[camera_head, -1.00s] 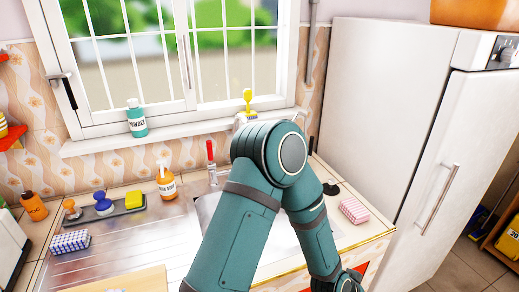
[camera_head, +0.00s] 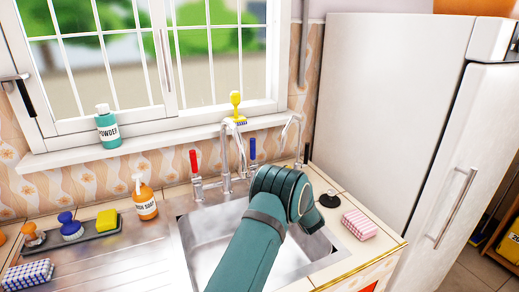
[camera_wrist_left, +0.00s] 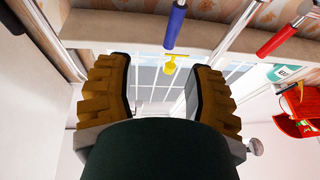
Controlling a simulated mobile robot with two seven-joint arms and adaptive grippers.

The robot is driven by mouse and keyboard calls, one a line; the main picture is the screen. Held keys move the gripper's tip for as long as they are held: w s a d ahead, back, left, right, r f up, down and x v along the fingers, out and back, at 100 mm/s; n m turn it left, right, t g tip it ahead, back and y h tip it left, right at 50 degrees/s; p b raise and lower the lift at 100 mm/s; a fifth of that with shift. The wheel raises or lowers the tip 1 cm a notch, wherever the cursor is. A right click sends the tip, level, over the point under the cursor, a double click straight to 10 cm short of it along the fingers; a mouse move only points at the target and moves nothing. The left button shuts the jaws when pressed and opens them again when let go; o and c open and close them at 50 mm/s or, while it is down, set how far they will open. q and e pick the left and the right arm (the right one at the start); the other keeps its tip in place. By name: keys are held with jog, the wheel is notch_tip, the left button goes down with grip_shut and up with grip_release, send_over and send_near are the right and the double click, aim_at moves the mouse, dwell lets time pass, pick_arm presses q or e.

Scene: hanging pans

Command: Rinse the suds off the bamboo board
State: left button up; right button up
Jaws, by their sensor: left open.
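The bamboo board and its suds are not in view now. The steel sink (camera_head: 208,245) lies below the taps, with its right part covered by my teal arm. The red tap handle (camera_head: 193,161) and the blue tap handle (camera_head: 252,148) stand upright behind the sink. In the left wrist view the blue handle (camera_wrist_left: 175,25) is just beyond and between the fingertips of my left gripper (camera_wrist_left: 162,72), which is open and empty. The red handle (camera_wrist_left: 278,40) is to its right there. My arm hides the left gripper in the head view.
An orange soap bottle (camera_head: 145,198) stands left of the sink. A grey tray (camera_head: 90,236) holds a yellow sponge (camera_head: 107,220) and brushes. A pink checked sponge (camera_head: 359,225) lies on the right counter. The fridge (camera_head: 395,100) bounds the right side.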

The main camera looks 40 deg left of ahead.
aim_at(254, 148)
pick_arm(q)
jog(key=shift+n+g+y, duration=0.4)
jog(key=shift+g+y, duration=0.1)
jog(key=shift+g, duration=0.3)
jog(key=x, duration=0.9)
jog(key=s+b+x, duration=0.1)
jog(key=x, duration=0.4)
jog(key=shift+w+a, duration=0.1)
jog(key=shift+a, duration=0.4)
jog(key=shift+c, duration=0.3)
jog(key=shift+r, duration=0.1)
grip_shut()
